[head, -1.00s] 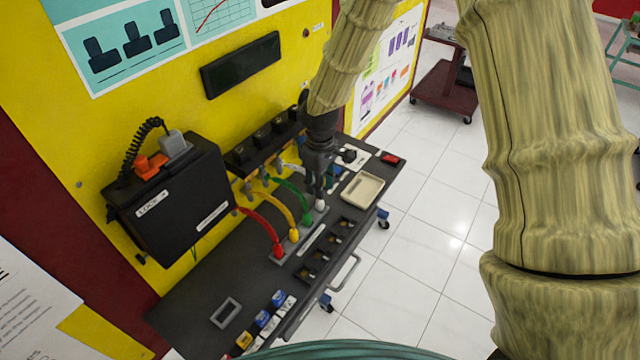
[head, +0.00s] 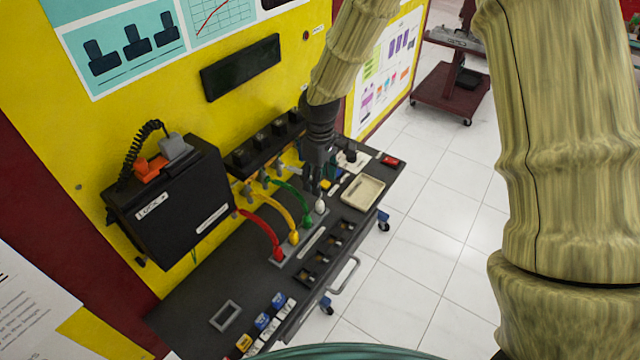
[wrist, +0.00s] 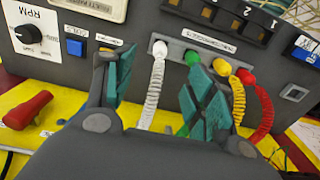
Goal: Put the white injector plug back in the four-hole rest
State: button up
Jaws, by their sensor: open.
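The white injector plug (wrist: 160,48) stands at one end of the grey four-hole rest (wrist: 174,42), with its pale coiled lead running back between my fingers in the wrist view. It appears seated in the end hole. The green plug (wrist: 193,58), yellow plug (wrist: 221,67) and red plug (wrist: 245,77) stand in the same row. My gripper (wrist: 163,62) is open, its teal fingers on either side of the white plug's lead and apart from the plug. In the head view, my gripper (head: 321,190) is just behind the white plug (head: 320,206).
A black bin row (head: 325,250) lies along the bench front. A beige tray (head: 363,189) and red button (head: 390,161) are to the right. Coloured leads arch from the wall side left of my gripper. A black box (head: 170,205) hangs on the yellow panel.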

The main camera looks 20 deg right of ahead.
notch_tip(320, 180, up, 9)
dwell(0.4)
jog(key=shift+f, duration=0.15)
